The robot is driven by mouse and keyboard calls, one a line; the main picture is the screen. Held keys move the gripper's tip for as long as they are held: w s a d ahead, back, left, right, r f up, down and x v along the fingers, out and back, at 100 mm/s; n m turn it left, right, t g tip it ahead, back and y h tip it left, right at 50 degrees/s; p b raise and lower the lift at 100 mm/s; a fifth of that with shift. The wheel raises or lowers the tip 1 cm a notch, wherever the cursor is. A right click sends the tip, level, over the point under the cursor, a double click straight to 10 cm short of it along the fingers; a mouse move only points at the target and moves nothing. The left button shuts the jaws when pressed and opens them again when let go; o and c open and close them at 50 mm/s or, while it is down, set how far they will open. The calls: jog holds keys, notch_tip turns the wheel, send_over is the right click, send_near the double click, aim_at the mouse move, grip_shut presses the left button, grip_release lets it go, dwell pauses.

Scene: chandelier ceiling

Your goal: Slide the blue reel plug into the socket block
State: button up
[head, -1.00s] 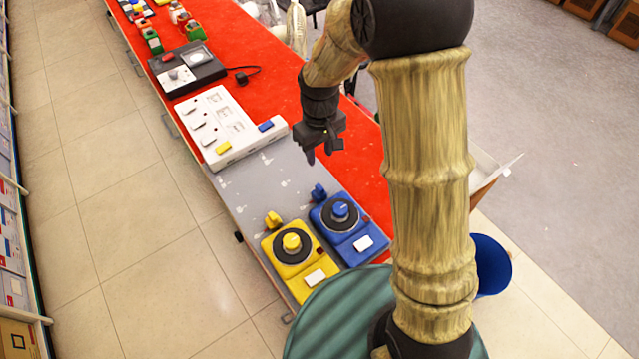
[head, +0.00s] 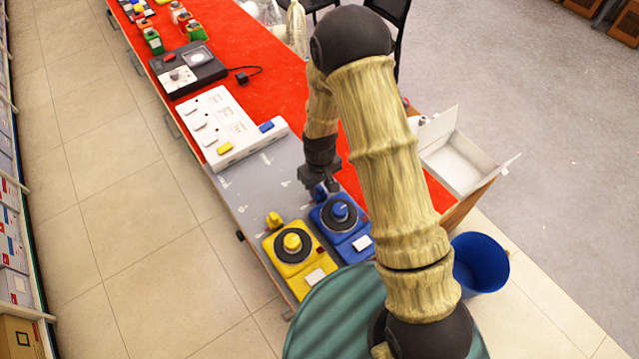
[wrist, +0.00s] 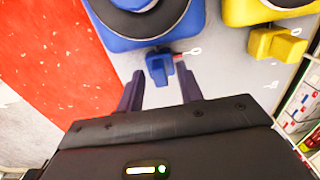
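The blue reel (head: 343,219) stands on the grey board beside the yellow reel (head: 291,246). The blue plug (wrist: 158,67) sits at the edge of the blue reel in the wrist view, and only a bit of it (head: 319,191) shows in the head view. My gripper (wrist: 160,92) is open, its two dark fingers pointing at the blue plug. The plug lies just ahead of the fingertips, roughly centred between them. The white socket block (head: 223,125) is farther up the table, with a blue patch and a yellow patch on it.
The yellow plug (wrist: 277,44) is to the right of the blue plug in the wrist view. A black device (head: 187,70) with a cable is beyond the socket block. An open white box (head: 457,160) and a blue bin (head: 480,263) are at the right.

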jog(key=shift+f, duration=0.1)
grip_shut()
jog(key=shift+w, duration=0.15)
